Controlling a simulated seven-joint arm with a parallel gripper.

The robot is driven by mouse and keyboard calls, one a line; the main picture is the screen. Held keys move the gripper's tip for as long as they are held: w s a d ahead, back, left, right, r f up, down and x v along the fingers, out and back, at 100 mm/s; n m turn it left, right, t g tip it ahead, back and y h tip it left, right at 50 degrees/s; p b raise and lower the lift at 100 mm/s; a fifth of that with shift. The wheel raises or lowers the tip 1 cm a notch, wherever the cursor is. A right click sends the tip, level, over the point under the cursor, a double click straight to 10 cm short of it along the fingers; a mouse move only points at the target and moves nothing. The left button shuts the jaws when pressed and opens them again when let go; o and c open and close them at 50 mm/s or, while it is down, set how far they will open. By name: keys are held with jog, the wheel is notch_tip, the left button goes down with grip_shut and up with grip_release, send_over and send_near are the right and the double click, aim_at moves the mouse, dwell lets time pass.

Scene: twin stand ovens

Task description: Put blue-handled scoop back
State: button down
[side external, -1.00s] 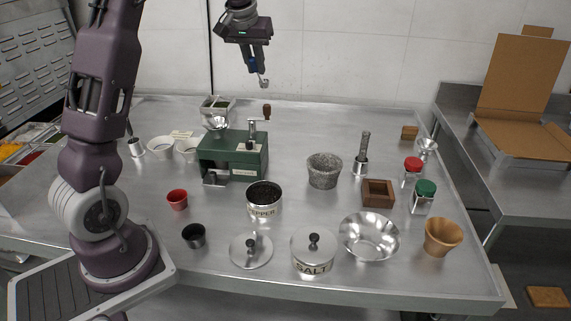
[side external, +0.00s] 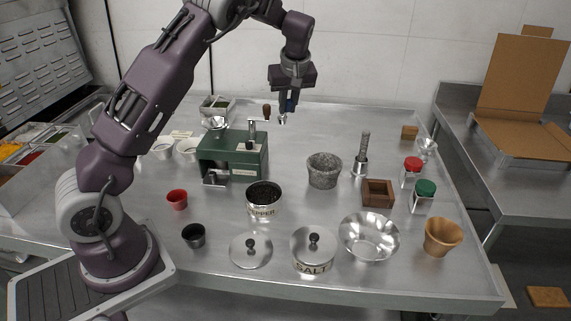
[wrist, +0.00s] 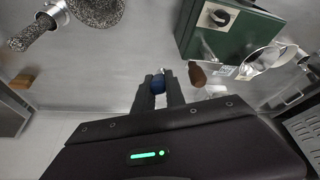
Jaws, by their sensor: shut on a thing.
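My gripper (side external: 288,106) is shut on the blue-handled scoop (side external: 282,120), above the back of the steel table, behind and to the right of the green grinder (side external: 245,160). In the wrist view the scoop's blue handle (wrist: 158,85) is between the two fingers; the bowl is barely visible. In the side view the small metal bowl hangs below the fingertips, seemingly clear of the table. The open PEPPER tin (side external: 263,208), full of dark peppercorns, stands in front of the grinder. The SALT tin (side external: 312,264) has its knobbed lid on.
The grinder's crank with brown knob (side external: 267,111) is close left of my gripper. Small bowls (side external: 186,148) sit left. The table's back right is mostly clear.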

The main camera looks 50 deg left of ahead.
notch_tip(320, 180, down, 13)
jog(key=shift+r, duration=0.2)
jog(key=c, duration=1.4)
grip_release()
jog(key=shift+f, duration=0.1)
